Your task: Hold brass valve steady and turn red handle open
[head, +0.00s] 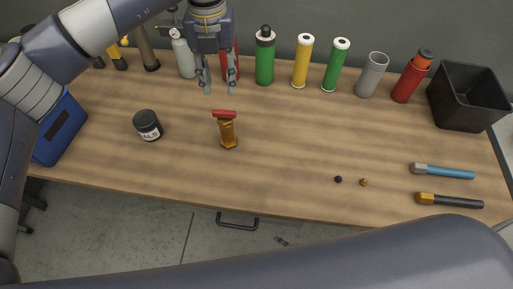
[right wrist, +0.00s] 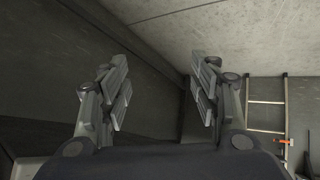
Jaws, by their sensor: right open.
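The brass valve (head: 228,134) stands on the wooden workbench, left of its middle. Its red handle (head: 224,114) lies across the top. My left gripper (head: 220,91) hangs behind and above the valve in the head view, fingers pointing down and spread apart, with nothing between them and apart from the handle. My right gripper (right wrist: 160,92) shows in the right wrist view with its fingers wide apart and empty, facing a dark wall and the concrete ceiling. The head view does not show the right fingers.
A black jar (head: 147,125) stands left of the valve. Several coloured cylinders line the back, including a green one (head: 265,58). A black bin (head: 467,96) is at the back right. Two tools, one blue-handled (head: 444,171), lie at the right. The bench centre is mostly clear.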

